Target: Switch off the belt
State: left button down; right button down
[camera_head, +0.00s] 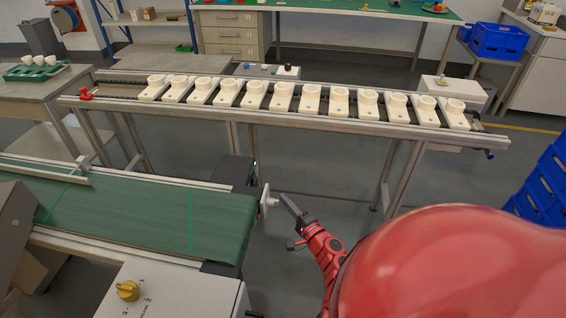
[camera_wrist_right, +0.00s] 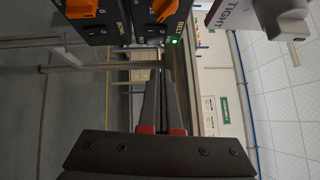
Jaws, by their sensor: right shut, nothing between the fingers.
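The green conveyor belt (camera_head: 150,215) runs in from the left in the head view. A dark box (camera_head: 232,172) sits at its far right corner, with a small green light on its edge. In the right wrist view an orange knob (camera_wrist_right: 168,9) labelled BELT is at the top, with a lit green lamp (camera_wrist_right: 174,41) beside it. My right gripper (camera_head: 284,197) is shut and empty, just right of the belt's end. In the wrist view its fingertips (camera_wrist_right: 160,82) point toward the BELT panel, apart from the knob. My left gripper is out of view.
A second orange knob (camera_wrist_right: 82,8) is beside the BELT knob. A white fitting (camera_head: 268,201) projects from the belt's end near my gripper. A white cabinet with a yellow knob (camera_head: 128,290) stands in front. A rail (camera_head: 300,115) carrying several white holders stands behind.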

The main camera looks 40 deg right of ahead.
aim_at(254, 181)
jog(key=w+a+r, duration=0.1)
jog(key=w+a, duration=0.1)
jog(key=w, duration=0.8)
jog(key=shift+w+a+r, duration=0.1)
jog(key=shift+w+r, duration=0.05)
jog(key=shift+w+n+p, duration=0.1)
jog(key=shift+n+p, duration=0.2)
jog(key=shift+p, duration=0.05)
